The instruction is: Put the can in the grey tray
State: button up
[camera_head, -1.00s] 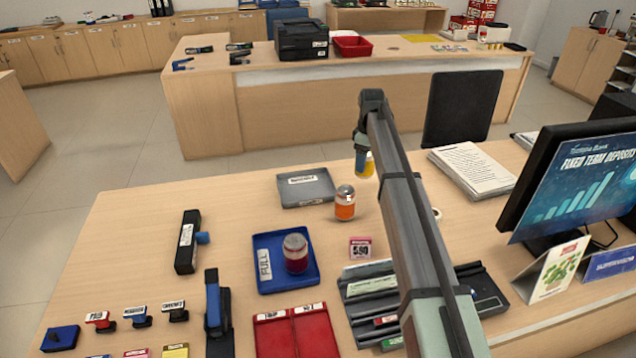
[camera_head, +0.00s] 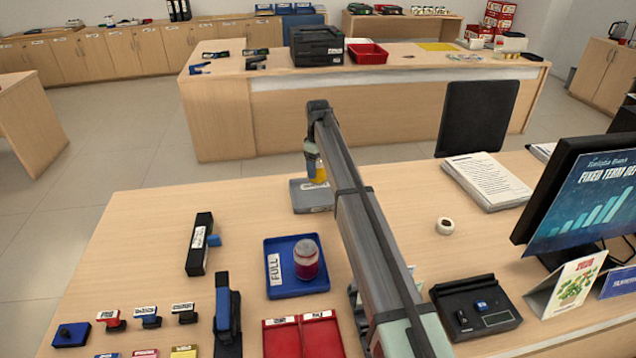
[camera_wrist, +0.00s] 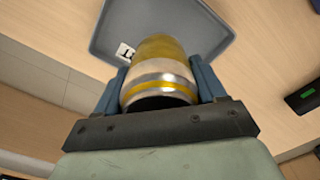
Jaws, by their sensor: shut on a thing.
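The can is yellow with silver bands (camera_wrist: 158,75). It sits between the two blue fingers of my gripper (camera_wrist: 162,85) in the wrist view, and the gripper is shut on it. In the head view my gripper (camera_head: 314,168) is over the grey tray (camera_head: 303,198), with the yellow can (camera_head: 320,175) just below it. The grey tray (camera_wrist: 105,35) also shows behind the can in the wrist view. My arm covers the tray's right part in the head view. I cannot tell whether the can touches the tray floor.
A blue tray marked FULL (camera_head: 282,291) holds a red jar (camera_head: 307,259) in front of the grey tray. A black stapler-like tool (camera_head: 199,245) lies to the left. A red two-part tray (camera_head: 290,340) is nearer. The counter left of the grey tray is clear.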

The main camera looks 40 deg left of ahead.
aim_at(318, 180)
jog(key=shift+f, duration=3.1)
jog(key=o, duration=1.3)
jog(key=shift+f, duration=0.15)
notch_tip(318, 180, up, 12)
jog(key=shift+r, duration=0.15)
